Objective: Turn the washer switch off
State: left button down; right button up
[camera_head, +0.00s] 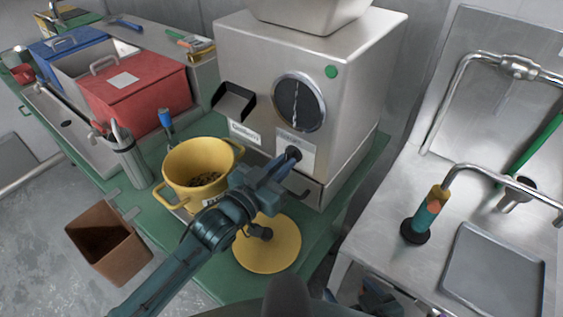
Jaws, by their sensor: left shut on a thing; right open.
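A dark knob (293,153) sits over a pale label on the front of the steel grinder (350,120), below a round window (298,102). The label's text is too small to read, so I cannot tell whether this knob is the washer switch. My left gripper (286,162) reaches up from the lower left and is shut on the knob. The fingers partly hide the knob and its label. My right gripper (376,296) shows partly at the bottom edge, low beside the steel sink, open and apart from the grinder.
A yellow bucket (183,158) of dark beans stands left of my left gripper. A yellow round lid (282,250) is below it. A red box (145,95) and blue box (55,48) stand left.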

dwell(0.4)
pick_arm(q)
jog(key=c, duration=1.5)
grip_release()
jog(key=b+v, duration=0.1)
jog(key=v, duration=1.2)
jog(key=shift+a, duration=0.1)
